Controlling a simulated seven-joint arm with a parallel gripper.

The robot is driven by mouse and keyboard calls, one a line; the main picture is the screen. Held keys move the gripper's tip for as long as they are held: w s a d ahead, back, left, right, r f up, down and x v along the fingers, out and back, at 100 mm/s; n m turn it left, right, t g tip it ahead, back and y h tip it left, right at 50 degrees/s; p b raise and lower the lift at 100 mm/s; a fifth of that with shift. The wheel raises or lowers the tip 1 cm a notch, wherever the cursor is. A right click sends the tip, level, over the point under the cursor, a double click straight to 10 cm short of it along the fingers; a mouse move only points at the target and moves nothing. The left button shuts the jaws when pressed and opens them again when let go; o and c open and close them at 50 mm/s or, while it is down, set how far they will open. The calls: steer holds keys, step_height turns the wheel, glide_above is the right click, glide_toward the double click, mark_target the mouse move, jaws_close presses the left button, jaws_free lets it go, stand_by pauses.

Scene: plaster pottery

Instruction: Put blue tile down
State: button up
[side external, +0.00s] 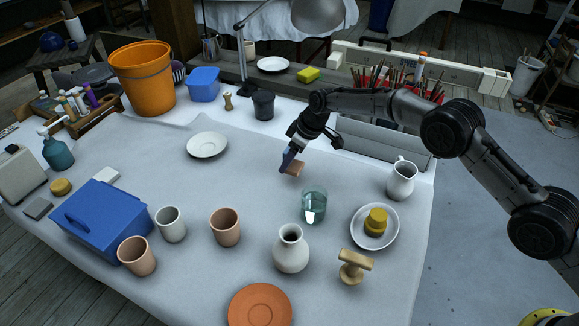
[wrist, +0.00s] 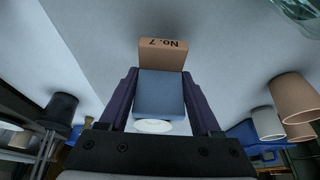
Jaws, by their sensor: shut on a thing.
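The blue tile (wrist: 160,92) is between the two dark fingers of my gripper (wrist: 162,110) in the wrist view. Its near face is blue, and its far end is bare terracotta marked "No. 7". In the side view the tile's terracotta part (side external: 295,169) shows below my gripper (side external: 289,161), which is shut on it over the middle of the grey cloth (side external: 250,175). The tile looks tilted. I cannot tell whether its lower end touches the cloth. The fingers hide part of the tile in the side view.
A glass (side external: 314,205) stands close in front, to the right. A white plate (side external: 207,145) lies to the left. A terracotta cup (side external: 225,227), white vase (side external: 291,250) and white jug (side external: 401,179) stand around. Cloth between plate and gripper is clear.

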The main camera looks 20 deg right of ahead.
mark_target(291, 164)
steer(key=shift+w+f, duration=0.1)
steer(key=shift+f, duration=1.5)
steer(key=shift+f, duration=0.2)
steer(key=o, duration=1.4)
steer(key=shift+o, duration=0.2)
steer(key=shift+r, duration=0.1)
steer(key=v, duration=1.2)
